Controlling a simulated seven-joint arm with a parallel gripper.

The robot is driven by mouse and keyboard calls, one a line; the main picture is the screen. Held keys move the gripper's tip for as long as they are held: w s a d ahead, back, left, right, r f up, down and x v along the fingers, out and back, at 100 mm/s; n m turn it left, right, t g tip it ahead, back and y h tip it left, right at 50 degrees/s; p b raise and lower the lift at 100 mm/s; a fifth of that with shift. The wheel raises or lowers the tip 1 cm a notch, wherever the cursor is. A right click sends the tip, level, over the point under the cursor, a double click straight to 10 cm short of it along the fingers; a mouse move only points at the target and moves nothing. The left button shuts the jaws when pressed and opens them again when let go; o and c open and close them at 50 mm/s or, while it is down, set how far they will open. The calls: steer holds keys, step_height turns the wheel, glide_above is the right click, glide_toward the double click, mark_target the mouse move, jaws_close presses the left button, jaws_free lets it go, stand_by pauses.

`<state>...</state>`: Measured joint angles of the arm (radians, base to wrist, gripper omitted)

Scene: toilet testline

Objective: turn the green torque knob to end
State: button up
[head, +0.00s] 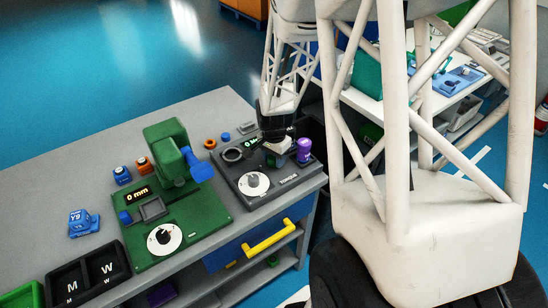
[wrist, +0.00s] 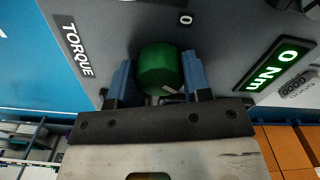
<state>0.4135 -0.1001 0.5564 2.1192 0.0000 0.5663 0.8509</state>
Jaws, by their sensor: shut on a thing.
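The green torque knob (wrist: 158,68) is a round green cylinder on the dark grey torque panel (wrist: 215,45) in the wrist view. My gripper (wrist: 158,80) has its two blue fingers on either side of the knob and is shut on it. A white mark shows at the knob's lower edge. The green-lit display (wrist: 275,65) to its right reads 0 Nm. In the head view the torque station (head: 284,190) is on the grey bench, and my gripper (head: 277,146) is over its back part. The knob is hidden there.
A purple cylinder (head: 304,149) stands close to the right of my gripper. A white dial (head: 254,184) is on the station's front. A green press station (head: 175,215) with a blue lever stands to the left. A yellow drawer handle (head: 270,238) is below the bench edge.

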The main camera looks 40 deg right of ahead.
steer(key=m, duration=0.5)
steer(key=shift+m, duration=0.4)
steer(key=m, duration=0.4)
steer(key=shift+m, duration=0.4)
steer(key=o, duration=0.9)
steer(key=shift+r, duration=0.1)
steer(key=shift+r, duration=3.85)
